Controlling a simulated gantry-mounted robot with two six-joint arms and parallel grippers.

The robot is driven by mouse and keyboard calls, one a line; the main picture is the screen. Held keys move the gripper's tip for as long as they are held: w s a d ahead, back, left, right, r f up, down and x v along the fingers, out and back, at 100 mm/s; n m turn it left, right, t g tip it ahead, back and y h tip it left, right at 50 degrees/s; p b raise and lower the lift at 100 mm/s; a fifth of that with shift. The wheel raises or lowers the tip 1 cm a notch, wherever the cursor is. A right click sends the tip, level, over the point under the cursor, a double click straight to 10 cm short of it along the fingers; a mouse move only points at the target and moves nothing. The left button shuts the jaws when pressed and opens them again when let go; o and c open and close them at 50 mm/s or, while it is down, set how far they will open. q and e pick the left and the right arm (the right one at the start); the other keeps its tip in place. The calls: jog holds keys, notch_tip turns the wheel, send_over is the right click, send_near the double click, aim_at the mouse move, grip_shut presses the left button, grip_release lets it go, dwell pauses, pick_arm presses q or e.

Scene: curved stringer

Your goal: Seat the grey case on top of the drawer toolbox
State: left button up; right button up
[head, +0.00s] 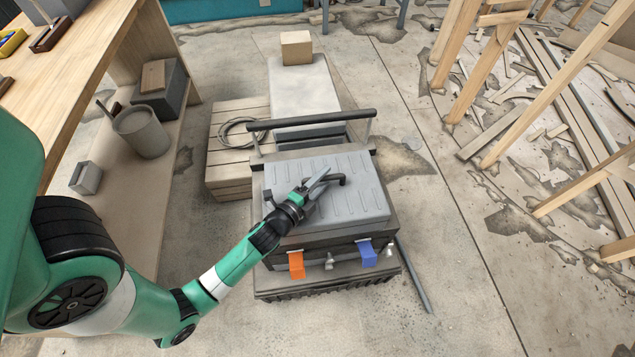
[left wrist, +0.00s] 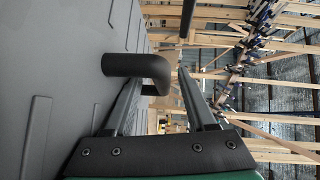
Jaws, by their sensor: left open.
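The grey case (head: 350,206) has a ribbed lid with a dark handle (head: 337,180) on top. It sits over a dark body with an orange latch (head: 297,264) and a blue latch (head: 367,253) on its front. I cannot tell where the case ends and the drawer toolbox begins. My left gripper (head: 317,184) is open over the lid, at the handle. In the left wrist view the bent handle (left wrist: 138,66) rises from the grey lid (left wrist: 55,80) near the open fingers (left wrist: 160,100). My right gripper is out of view.
A dark push bar (head: 312,118) stands behind the case. Behind it are a pale bench (head: 300,88) with a small box (head: 296,47), and a wooden crate (head: 232,125) with a coil. A workbench (head: 70,60) is at left and timber frames (head: 560,100) at right.

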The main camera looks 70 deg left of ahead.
pick_arm(q)
jog(key=b+v, duration=0.3)
jog(key=v, duration=0.8)
jog(key=shift+f, duration=0.15)
jog(key=shift+s+d+r, duration=0.1)
jog(key=shift+s+r, duration=0.1)
jog(key=shift+r, duration=0.05)
